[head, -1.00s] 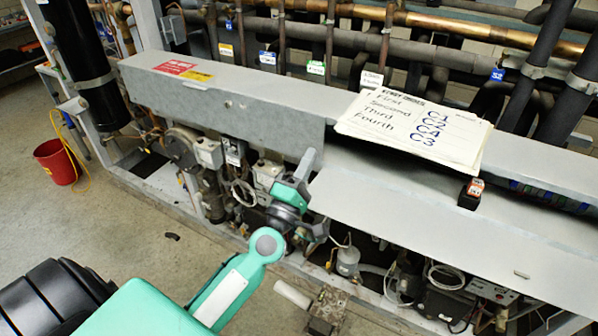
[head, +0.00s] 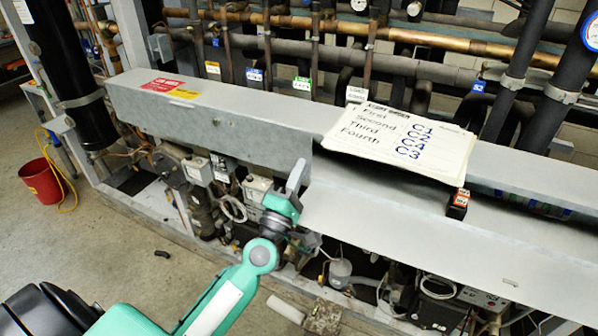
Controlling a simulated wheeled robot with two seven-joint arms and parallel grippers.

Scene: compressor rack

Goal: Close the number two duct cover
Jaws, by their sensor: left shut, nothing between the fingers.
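A long grey metal duct runs across the rack. Its left cover (head: 215,122) is down over the duct and carries red and yellow labels. The right cover (head: 430,232) is a wide grey panel that slopes outward and down toward me, open along the duct. I cannot read a number on either cover. My left gripper (head: 298,176) is shut and empty. Its fingers point up at the left end of the open panel, very close to its edge; I cannot tell whether they touch. My right gripper is not in view.
A paper sign (head: 400,138) with a handwritten order list lies over the duct top. A small black block with an orange label (head: 458,204) sits by the open panel's upper edge. Pipes run behind; compressor parts crowd below. A red bucket (head: 42,180) stands on open floor.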

